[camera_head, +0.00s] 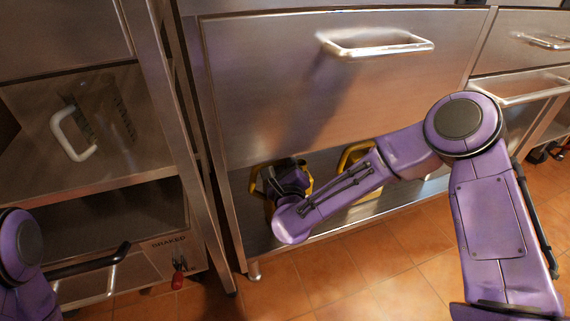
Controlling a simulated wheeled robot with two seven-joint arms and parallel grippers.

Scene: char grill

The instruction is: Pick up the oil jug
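A yellow container (256,180), which looks like an oil jug, stands on the low shelf under the big steel drawer front. It is mostly hidden behind my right wrist, with yellow edges showing on both sides. A second yellow object with a looped handle (347,158) stands farther right on that shelf, partly behind my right forearm. My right gripper (288,177) reaches into the shelf at the first yellow container. Its fingers are hidden, so I cannot tell whether they touch or hold it. Of my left arm, only a purple joint shows at the left edge; its gripper is out of view.
The drawer front with its bar handle (376,46) overhangs the low shelf (410,190). At left, a rack holds a clear jug with a white handle (75,140). Below is a dark-handled basket (88,262). The tiled floor (370,270) in front is open.

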